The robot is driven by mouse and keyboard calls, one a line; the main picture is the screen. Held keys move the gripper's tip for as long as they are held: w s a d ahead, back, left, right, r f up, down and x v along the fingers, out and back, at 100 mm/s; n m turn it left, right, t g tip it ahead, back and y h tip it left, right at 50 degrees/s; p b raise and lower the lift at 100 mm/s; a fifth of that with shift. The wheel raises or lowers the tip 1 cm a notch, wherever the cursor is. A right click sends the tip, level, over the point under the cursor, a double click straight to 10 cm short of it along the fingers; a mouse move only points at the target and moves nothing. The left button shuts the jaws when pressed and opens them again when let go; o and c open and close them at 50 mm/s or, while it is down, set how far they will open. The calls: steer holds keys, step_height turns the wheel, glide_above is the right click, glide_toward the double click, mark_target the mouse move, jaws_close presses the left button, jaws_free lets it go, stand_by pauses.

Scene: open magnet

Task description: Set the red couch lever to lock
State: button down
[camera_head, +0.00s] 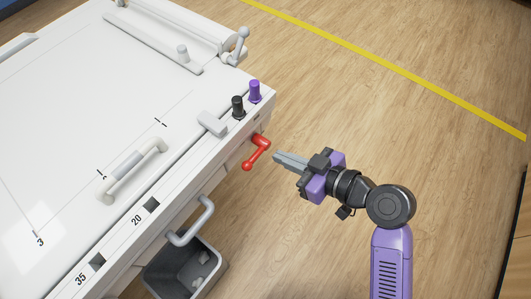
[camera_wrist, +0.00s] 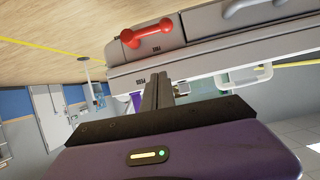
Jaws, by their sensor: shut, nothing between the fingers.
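The red couch lever (camera_head: 257,149) sticks out from the side face of the white couch (camera_head: 75,130), near its right corner. Its arm slopes down and left to a knob end. In the wrist view the red lever (camera_wrist: 146,31) lies at the top, against a grey panel with small lettering too small to read. My gripper (camera_head: 277,158) is shut and empty. It points left at the lever, a little to its right, with a gap visible in the head view. My gripper's fingers (camera_wrist: 158,90) also show in the wrist view, close together, apart from the lever.
A black knob (camera_head: 238,106) and a purple knob (camera_head: 254,91) stand on the couch edge above the lever. A grey pull handle (camera_head: 190,222) and a dark bin (camera_head: 155,284) are lower left. The wood floor right of the couch is clear up to a yellow line (camera_head: 400,67).

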steer(key=shift+s+f+n, duration=0.15)
steer(key=shift+s+n, duration=0.15)
steer(key=shift+a, duration=0.15)
glide_above(257, 158)
steer(key=s, duration=0.1)
steer(key=f, duration=0.4)
steer(key=shift+a+p, duration=0.25)
steer(key=shift+p, duration=0.15)
steer(key=f, duration=0.3)
steer(key=shift+s+d+f, duration=0.15)
steer(key=shift+d+f, duration=0.05)
steer(key=shift+f, duration=0.45)
steer(key=shift+s+f, duration=0.1)
